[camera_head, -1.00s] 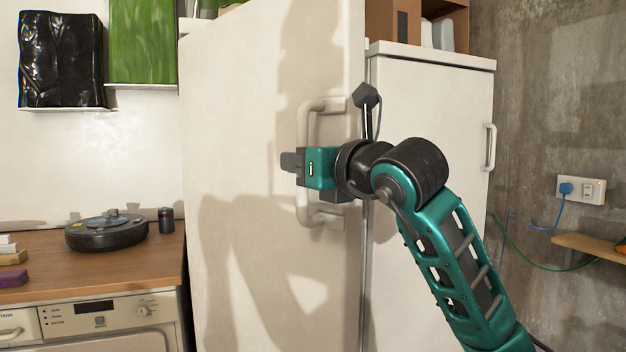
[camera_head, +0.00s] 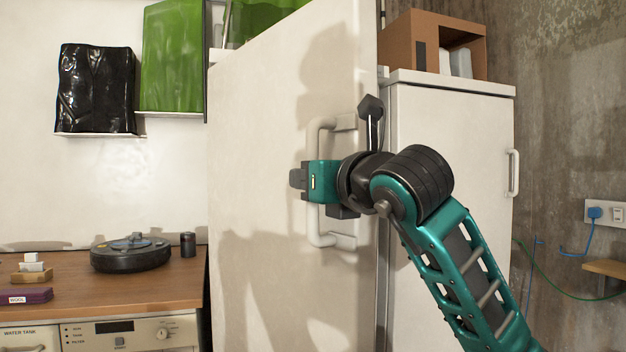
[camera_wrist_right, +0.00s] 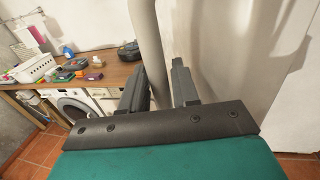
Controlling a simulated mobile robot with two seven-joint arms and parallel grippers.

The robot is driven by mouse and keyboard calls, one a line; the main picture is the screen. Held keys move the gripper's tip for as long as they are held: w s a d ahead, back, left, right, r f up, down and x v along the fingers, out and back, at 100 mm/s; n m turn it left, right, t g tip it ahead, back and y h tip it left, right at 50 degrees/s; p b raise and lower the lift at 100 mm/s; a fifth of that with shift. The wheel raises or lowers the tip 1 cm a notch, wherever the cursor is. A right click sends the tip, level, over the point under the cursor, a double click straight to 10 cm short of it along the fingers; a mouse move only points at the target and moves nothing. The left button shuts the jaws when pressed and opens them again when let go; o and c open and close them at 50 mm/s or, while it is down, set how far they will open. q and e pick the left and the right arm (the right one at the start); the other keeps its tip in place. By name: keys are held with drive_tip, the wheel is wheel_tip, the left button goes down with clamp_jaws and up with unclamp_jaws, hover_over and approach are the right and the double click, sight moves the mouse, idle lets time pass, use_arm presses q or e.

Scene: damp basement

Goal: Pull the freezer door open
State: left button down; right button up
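The freezer door (camera_head: 262,150) is a tall off-white panel in the middle of the head view. It stands ajar, its handle side swung out towards me. Its pale vertical bar handle (camera_head: 321,238) is near its right edge and also shows in the right wrist view (camera_wrist_right: 146,30). My right gripper (camera_head: 307,181), teal and black, is at the middle of the handle. The inside of the freezer is hidden. My left gripper is not in view.
A white cabinet (camera_head: 450,130) with a cardboard box (camera_head: 412,42) on top stands right of the door. At left, a wooden counter (camera_head: 130,285) holds a black robot vacuum (camera_head: 131,254) above a washing machine (camera_head: 130,335). A wall socket (camera_head: 605,213) is at far right.

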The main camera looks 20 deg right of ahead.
drive_tip(key=shift+o, duration=0.9)
drive_tip(key=s+d, duration=0.2)
drive_tip(key=s, duration=1)
drive_tip(key=shift+s+d+b, duration=0.15)
drive_tip(key=shift+s+b, duration=0.2)
